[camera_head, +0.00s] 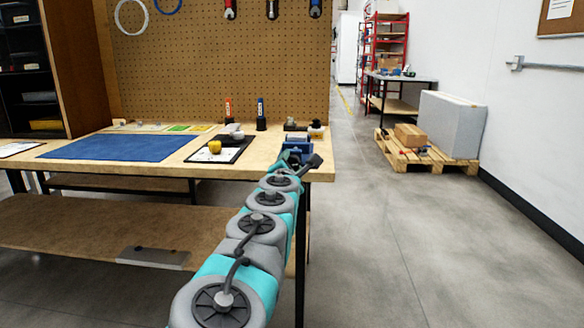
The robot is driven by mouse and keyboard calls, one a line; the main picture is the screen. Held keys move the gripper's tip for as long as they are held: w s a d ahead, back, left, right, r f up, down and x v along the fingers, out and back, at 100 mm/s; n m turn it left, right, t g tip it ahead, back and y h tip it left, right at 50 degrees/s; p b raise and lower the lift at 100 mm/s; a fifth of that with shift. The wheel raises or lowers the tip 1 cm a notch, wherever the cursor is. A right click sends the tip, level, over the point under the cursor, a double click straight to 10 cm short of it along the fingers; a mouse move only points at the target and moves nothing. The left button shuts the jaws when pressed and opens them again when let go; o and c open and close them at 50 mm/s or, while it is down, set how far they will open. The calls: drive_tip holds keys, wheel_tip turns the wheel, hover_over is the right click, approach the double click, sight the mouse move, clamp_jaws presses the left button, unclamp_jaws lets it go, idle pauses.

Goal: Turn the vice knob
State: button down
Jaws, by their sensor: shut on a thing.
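A blue vice (298,146) stands on the workbench at its right front corner. My arm reaches up to it from below, and my gripper (297,163) is at the vice's near side. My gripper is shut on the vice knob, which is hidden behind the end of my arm. The fingertips are small and mostly covered, so the knob's angle cannot be seen.
A pegboard (200,60) closes the back. The floor at right is clear up to a pallet (425,155).

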drive_tip(key=shift+f+n, duration=0.15)
drive_tip(key=shift+n, duration=0.75)
drive_tip(key=shift+c, duration=1.6)
unclamp_jaws()
